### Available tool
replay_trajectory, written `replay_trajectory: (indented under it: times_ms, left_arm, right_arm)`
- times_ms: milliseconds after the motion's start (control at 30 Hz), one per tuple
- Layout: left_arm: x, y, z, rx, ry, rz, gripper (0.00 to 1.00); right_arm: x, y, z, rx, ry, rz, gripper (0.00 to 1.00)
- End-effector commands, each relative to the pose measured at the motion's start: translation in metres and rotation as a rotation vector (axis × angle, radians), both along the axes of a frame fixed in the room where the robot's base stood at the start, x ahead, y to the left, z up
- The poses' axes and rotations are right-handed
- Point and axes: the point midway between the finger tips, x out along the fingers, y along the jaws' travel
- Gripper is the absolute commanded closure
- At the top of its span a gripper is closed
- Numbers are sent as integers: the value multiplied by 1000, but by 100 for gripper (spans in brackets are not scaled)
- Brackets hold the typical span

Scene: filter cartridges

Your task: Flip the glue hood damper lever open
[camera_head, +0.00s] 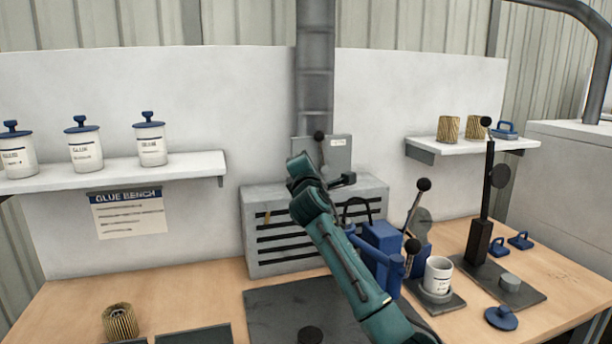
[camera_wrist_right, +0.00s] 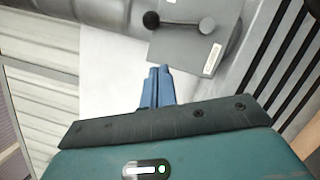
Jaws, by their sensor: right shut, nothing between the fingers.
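The damper lever has a black ball knob (camera_head: 319,136) on a thin rod, mounted on a grey plate (camera_head: 341,146) at the foot of the duct. In the head view the knob points up and the rod's lower end is hidden by my right arm. The right wrist view shows the knob (camera_wrist_right: 151,19), the rod and the round pivot (camera_wrist_right: 207,25) on the plate (camera_wrist_right: 187,42). My right gripper (camera_wrist_right: 157,72) is shut and empty, its blue fingertips just below the plate's edge in that view, apart from the knob. My left gripper is out of view.
The slatted grey hood box (camera_head: 262,222) stands below the plate, behind my right arm. Blue fixtures (camera_head: 381,238), a black-knobbed lever (camera_head: 423,185) and a white cup (camera_head: 438,272) stand right of the arm. A shelf (camera_head: 190,168) with glue jars hangs at left.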

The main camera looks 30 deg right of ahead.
Motion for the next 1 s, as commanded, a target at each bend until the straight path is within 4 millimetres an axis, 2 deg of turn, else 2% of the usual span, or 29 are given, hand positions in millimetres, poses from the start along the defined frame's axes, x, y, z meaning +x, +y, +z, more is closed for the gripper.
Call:
replay_trajectory:
  times_ms: [100, 333, 1000]
  left_arm:
    - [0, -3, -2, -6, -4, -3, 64]
    - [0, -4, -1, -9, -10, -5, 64]
    - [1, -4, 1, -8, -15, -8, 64]
  right_arm:
    - [-16, 9, -4, -1, -1, 3, 100]
    - [-34, 19, -6, -1, -2, 1, 100]
    - [-37, 20, -6, 0, 0, 1, 100]
